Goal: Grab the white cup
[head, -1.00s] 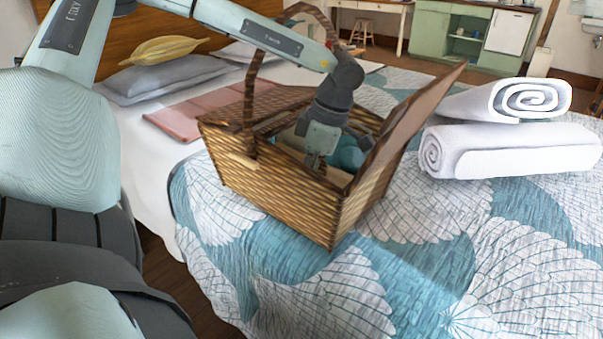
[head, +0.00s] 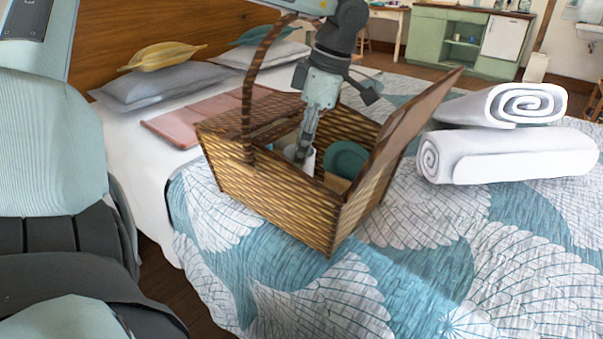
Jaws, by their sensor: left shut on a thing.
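The white cup (head: 308,161) is inside the wicker basket (head: 270,205), near its front left wall. Only part of the cup shows above the rim and beside my fingers. My left gripper (head: 302,152) points down into the basket and is shut on the cup. Its fingertips are partly hidden by the cup and the basket wall. My right gripper is not in view.
A teal dish (head: 346,158) is in the basket, right of the cup. The basket's handle (head: 247,100) arches up on the left and its lid (head: 408,120) stands open on the right. Rolled white towels (head: 510,155) lie to the right. The front of the bed is clear.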

